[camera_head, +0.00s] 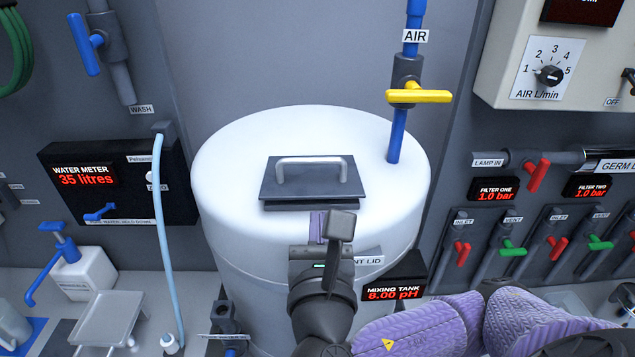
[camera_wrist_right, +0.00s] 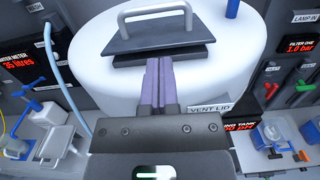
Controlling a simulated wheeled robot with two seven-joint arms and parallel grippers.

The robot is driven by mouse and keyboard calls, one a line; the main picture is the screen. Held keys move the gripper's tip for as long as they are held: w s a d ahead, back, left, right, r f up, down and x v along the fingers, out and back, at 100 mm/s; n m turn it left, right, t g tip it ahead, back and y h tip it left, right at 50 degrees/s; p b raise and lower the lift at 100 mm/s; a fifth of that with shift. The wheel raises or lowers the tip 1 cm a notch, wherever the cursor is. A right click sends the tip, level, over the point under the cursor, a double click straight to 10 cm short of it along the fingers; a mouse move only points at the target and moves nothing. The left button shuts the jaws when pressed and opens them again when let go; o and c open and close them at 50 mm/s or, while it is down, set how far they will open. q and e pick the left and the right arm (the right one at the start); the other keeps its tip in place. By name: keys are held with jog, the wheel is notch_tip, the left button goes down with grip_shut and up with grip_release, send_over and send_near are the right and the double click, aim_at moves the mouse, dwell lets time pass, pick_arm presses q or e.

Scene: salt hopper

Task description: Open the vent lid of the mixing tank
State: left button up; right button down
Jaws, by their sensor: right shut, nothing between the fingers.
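The white mixing tank (camera_head: 231,165) stands in the middle of the head view. Its vent lid (camera_head: 336,183) is a dark grey plate with a light grey bar handle (camera_head: 310,161), lying on the tank top. In the right wrist view the vent lid (camera_wrist_right: 180,36) and its handle (camera_wrist_right: 156,11) are at the top. My right gripper (camera_head: 318,218) is shut and empty, just in front of the lid's near edge; its purple fingers (camera_wrist_right: 164,62) point toward the lid. I cannot tell whether they touch it. The gripper partly hides the VENT LID label (camera_head: 368,260). My left gripper is not in view.
A blue air pipe with a yellow valve handle (camera_head: 419,96) rises from the tank's back right. A pale blue hose (camera_head: 160,230) hangs left of the tank. Red and green filter valves (camera_head: 513,247) are at right. A pH display (camera_head: 394,290) sits low in front.

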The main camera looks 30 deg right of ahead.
aim_at(317, 189)
jog(key=b+x, duration=0.2)
jog(key=f+b+x, duration=0.1)
jog(key=b+x, duration=0.1)
jog(key=b, duration=0.1)
jog(key=shift+w+d, duration=0.1)
jog(key=shift+w, duration=0.05)
jog(key=w+d, duration=0.1)
jog(key=w+d+r+p, duration=0.1)
jog(key=w, duration=0.1)
jog(key=shift+w+d+r, duration=0.1)
jog(key=shift+w+r, duration=0.05)
jog(key=shift+w, duration=0.15)
jog(key=shift+w+d+p, duration=0.3)
jog(key=shift+w, duration=0.2)
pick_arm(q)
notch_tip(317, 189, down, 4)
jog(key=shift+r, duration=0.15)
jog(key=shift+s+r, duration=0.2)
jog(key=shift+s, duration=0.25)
pick_arm(e)
jog(key=shift+r, duration=0.2)
